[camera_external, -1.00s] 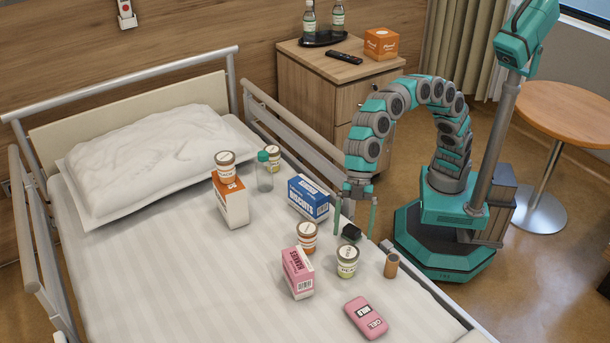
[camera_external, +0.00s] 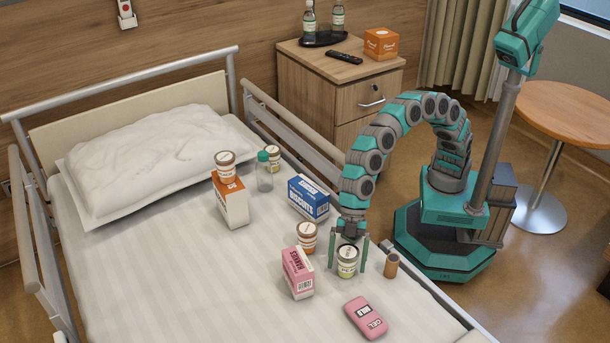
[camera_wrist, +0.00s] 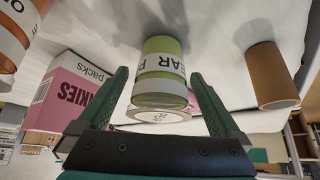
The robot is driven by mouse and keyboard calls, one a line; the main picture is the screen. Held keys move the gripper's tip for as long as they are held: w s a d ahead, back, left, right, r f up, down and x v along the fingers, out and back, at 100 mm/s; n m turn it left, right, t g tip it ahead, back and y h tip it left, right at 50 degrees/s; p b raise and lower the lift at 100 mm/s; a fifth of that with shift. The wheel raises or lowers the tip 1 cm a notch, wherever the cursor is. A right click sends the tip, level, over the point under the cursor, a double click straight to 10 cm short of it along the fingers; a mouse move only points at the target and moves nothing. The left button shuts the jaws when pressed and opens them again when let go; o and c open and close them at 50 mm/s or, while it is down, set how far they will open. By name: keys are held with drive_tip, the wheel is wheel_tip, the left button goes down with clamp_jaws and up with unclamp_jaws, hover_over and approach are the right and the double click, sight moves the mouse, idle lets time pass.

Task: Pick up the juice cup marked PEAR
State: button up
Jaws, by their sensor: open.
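The juice cup marked PEAR (camera_wrist: 160,70) is green with a pale lettered band and stands upright on the bed. In the external view the cup (camera_external: 347,262) is at the front right of the bed, with my gripper (camera_external: 348,268) lowered over it from above. One finger is on each side of the cup. In the wrist view my gripper (camera_wrist: 158,100) is open, with the cup between its green fingers. Small gaps show between fingers and cup, so it is not gripped. Part of the cup's far end is hidden from the external view.
An orange-labelled cup (camera_external: 307,238) and a pink box (camera_external: 298,272) stand close on the left. A brown cylinder (camera_external: 391,265) stands close on the right. A pink packet (camera_external: 366,318) lies in front. A blue biscuits box (camera_external: 309,198) is behind.

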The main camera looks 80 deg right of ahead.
drive_tip(key=c, duration=1.5)
